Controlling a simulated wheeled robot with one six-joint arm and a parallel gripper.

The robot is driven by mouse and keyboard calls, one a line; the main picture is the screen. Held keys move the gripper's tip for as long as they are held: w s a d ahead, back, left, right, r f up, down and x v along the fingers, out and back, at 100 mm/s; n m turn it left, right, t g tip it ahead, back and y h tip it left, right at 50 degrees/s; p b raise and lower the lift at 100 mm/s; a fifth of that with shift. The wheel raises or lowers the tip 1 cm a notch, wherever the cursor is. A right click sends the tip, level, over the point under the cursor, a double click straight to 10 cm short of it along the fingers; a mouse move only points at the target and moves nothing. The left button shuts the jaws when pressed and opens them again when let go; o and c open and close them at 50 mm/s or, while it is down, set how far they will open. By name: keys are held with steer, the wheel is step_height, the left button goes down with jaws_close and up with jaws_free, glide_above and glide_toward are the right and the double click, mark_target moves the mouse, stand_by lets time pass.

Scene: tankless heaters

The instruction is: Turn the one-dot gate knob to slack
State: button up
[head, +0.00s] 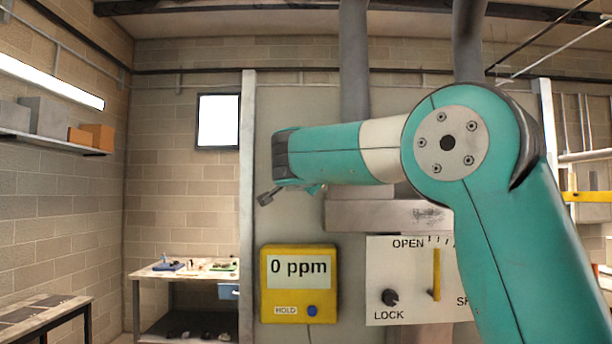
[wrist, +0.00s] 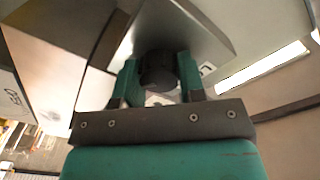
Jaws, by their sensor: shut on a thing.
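My gripper (wrist: 159,78) has its two teal fingers closed on either side of a dark round knob (wrist: 158,66). The knob sits on a pale grey panel face, with partly hidden lettering beside it. No dot marks can be made out, so I cannot tell from its markings whether this is the one-dot gate knob. The knob's pointer direction is hidden.
A yellow meter (head: 299,284) reads "0 ppm". Right of it, a white panel (head: 379,252) marked OPEN and LOCK bears a black knob (head: 390,297) and a yellow lever (head: 436,274); my arm covers its right part. A workbench (head: 150,273) stands at the back left.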

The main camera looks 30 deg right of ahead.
steer(key=shift+f, duration=0.1)
steer(key=n+b, duration=0.2)
steer(key=n, duration=0.3)
steer(key=shift+n, duration=0.3)
steer(key=n+b, duration=0.1)
steer(key=n, duration=0.5)
steer(key=shift+n+t, duration=0.4)
steer(key=n, duration=0.5)
steer(key=shift+n+y, duration=0.3)
steer(key=shift+n, duration=0.1)
steer(key=shift+n+t+p, duration=0.3)
steer(key=shift+n+p, duration=0.35)
steer(key=shift+n, duration=1.55)
steer(key=o, duration=0.6)
steer(key=shift+o, duration=0.2)
